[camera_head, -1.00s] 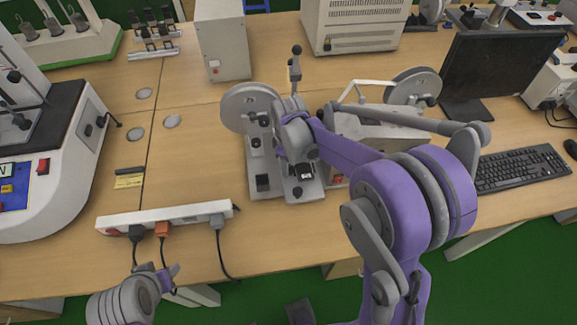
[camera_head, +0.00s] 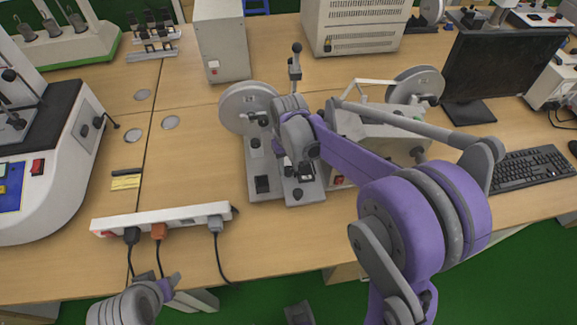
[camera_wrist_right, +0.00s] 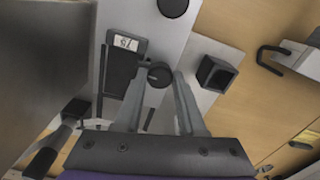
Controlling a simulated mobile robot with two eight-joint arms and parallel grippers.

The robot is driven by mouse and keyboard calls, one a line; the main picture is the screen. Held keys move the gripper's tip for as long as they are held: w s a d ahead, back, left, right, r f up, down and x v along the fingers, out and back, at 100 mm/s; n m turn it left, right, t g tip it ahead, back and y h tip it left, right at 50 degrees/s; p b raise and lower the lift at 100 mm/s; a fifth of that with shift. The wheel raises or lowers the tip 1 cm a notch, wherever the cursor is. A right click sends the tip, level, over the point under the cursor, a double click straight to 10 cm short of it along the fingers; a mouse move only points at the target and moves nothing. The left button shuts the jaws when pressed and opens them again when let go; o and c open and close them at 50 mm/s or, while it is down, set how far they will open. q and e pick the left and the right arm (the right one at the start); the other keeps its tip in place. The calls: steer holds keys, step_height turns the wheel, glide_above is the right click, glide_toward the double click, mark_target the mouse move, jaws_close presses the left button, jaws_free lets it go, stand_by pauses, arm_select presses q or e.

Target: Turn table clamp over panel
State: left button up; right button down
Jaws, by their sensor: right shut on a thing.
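The small test machine stands on the wooden table in the middle of the head view, with a grey base plate (camera_head: 262,192) and a round grey disc (camera_head: 247,107) at its left. My right gripper (camera_head: 304,168) is low over this machine, largely hidden by my wrist. In the right wrist view its two grey fingers (camera_wrist_right: 160,84) are on either side of a round black knob (camera_wrist_right: 160,75), the part I take for the clamp. Which way the clamp is turned is hard to see. My left gripper (camera_head: 168,284) is low at the left, off the table's front edge, away from the machine.
A white power strip (camera_head: 178,216) with plugged cables lies near the front edge. A white machine (camera_head: 62,180) stands at the left, and a monitor (camera_head: 500,75) and keyboard (camera_head: 530,168) at the right.

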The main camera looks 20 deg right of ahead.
mark_target(289, 169)
stand_by(0.3)
steer(key=c, duration=0.5)
jaws_free()
steer(key=shift+r, duration=0.1)
step_height(289, 169, up, 11)
steer(key=shift+p, duration=0.4)
steer(key=shift+f, duration=0.2)
